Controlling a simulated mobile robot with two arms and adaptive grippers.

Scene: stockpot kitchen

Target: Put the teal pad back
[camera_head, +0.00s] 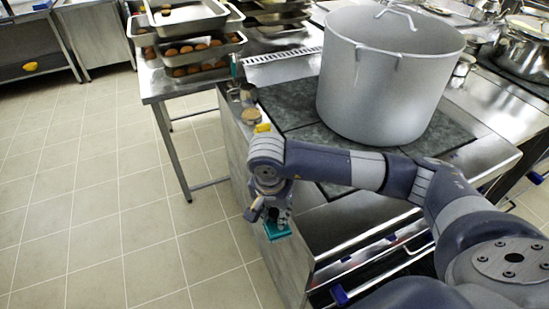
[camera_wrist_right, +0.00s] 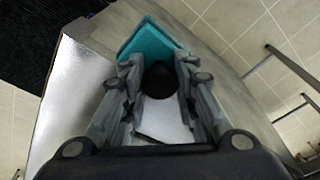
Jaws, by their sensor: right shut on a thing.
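The teal pad (camera_head: 278,231) is a small flat piece at my right gripper (camera_head: 273,212), low beside the left side of the stove unit in the head view. In the right wrist view the teal pad (camera_wrist_right: 150,43) lies at the tips of my right gripper (camera_wrist_right: 158,70). The fingers are shut on the pad, and a dark round part shows between them. The pad's near edge is partly hidden by the fingers. I cannot tell whether the pad touches the unit's side. My left gripper is not in view.
A large grey stockpot (camera_head: 390,75) stands on the dark stove top (camera_head: 295,103). Trays of round brown food (camera_head: 190,52) sit on a steel table at the back left. A small yellow thing (camera_head: 262,128) shows by the stove edge. The tiled floor (camera_head: 110,215) at left is clear.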

